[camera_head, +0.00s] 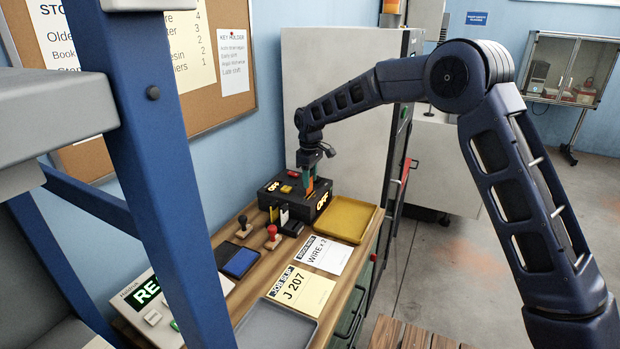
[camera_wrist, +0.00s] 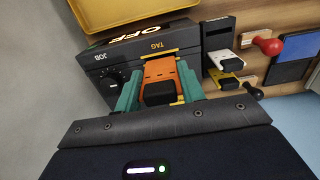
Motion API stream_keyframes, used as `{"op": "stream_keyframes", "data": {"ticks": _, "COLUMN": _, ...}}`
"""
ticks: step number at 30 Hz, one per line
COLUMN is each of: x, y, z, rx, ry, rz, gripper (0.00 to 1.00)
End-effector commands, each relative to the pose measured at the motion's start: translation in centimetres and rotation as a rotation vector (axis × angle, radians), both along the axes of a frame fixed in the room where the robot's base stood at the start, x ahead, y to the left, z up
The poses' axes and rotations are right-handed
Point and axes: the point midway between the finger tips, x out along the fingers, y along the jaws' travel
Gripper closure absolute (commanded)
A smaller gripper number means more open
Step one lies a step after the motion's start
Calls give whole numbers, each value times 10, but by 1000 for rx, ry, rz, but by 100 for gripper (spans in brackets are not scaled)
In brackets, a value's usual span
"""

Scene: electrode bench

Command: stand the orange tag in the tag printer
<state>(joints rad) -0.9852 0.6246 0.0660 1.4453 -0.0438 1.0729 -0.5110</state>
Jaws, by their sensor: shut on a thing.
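The tag printer (camera_head: 287,192) is a black box at the back of the wooden bench, with lit letters on its front. In the wrist view the printer (camera_wrist: 97,73) shows a dial marked JOB, a display reading OFF and a yellow-edged place marked TAG. My gripper (camera_wrist: 160,88) has its teal fingers shut on the orange tag (camera_wrist: 158,69), which has a dark block on it. The tag's far end is at the place marked TAG; I cannot tell how deep it sits. In the head view my gripper (camera_head: 310,181) is over the printer's right part.
A yellow tray (camera_head: 346,218) stands right of the printer. White and yellow tags (camera_wrist: 222,58) stand in a dark holder beside it. A red-handled stamp (camera_head: 272,236), a blue pad (camera_head: 239,262), paper cards (camera_head: 302,290) and a grey tray (camera_head: 275,327) lie nearer.

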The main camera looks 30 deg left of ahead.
Motion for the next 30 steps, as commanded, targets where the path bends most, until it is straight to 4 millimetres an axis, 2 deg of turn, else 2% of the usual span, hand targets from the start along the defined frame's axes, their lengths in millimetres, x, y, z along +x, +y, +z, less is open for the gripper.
{"op": "stream_keyframes", "data": {"ticks": 30, "x": 0, "y": 0, "z": -16, "rx": -1, "ry": 0, "rz": 0, "gripper": 77}}
